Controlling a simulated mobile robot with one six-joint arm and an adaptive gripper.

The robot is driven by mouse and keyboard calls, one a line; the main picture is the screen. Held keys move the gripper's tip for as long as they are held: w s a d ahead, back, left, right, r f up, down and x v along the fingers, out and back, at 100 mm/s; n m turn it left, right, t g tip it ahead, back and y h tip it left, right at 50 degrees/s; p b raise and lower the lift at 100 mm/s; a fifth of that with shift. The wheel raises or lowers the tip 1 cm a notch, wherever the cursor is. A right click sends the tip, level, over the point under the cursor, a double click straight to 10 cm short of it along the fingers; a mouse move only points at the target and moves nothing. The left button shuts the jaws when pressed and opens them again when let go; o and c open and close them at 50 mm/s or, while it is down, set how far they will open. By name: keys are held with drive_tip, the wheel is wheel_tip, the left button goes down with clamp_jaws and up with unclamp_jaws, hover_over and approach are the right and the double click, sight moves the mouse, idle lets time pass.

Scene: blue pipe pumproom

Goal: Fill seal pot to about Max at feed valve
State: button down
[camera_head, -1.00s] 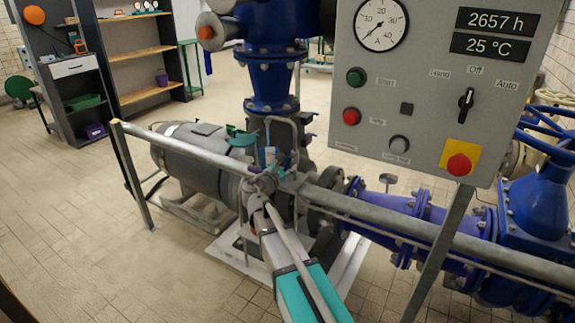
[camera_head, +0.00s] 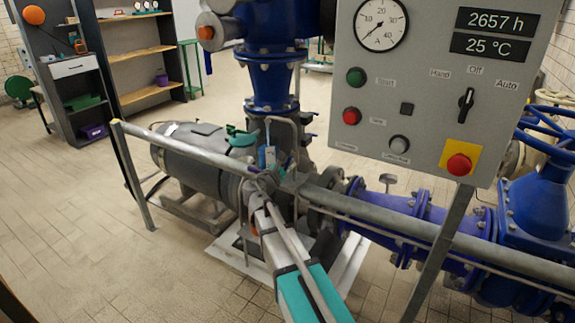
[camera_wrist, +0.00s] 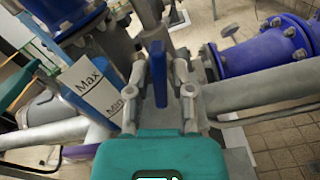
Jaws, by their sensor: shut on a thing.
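The seal pot shows in the wrist view with its white Max and Min label (camera_wrist: 92,92), left of my gripper and tilted in the picture. I cannot make out a liquid level in it. The feed valve's blue lever (camera_wrist: 158,75) stands upright in the picture between my fingers. My gripper (camera_wrist: 160,72) is shut on this lever, and its fingertips lie on either side of it. In the head view my gripper (camera_head: 268,181) is beyond the front rail, beside the pump. It hides most of the valve there.
A grey handrail (camera_head: 190,152) crosses in front of the pump, close to my arm. A grey motor (camera_head: 190,160) lies to the left and blue pipework (camera_head: 400,215) to the right. The control panel (camera_head: 420,90) hangs at the upper right. Open floor lies at the left.

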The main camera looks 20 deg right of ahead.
drive_tip(key=m, duration=1.3)
drive_tip(key=shift+m, duration=0.4)
idle(0.3)
drive_tip(key=c, duration=0.7)
unclamp_jaws()
drive_tip(key=shift+v, duration=6)
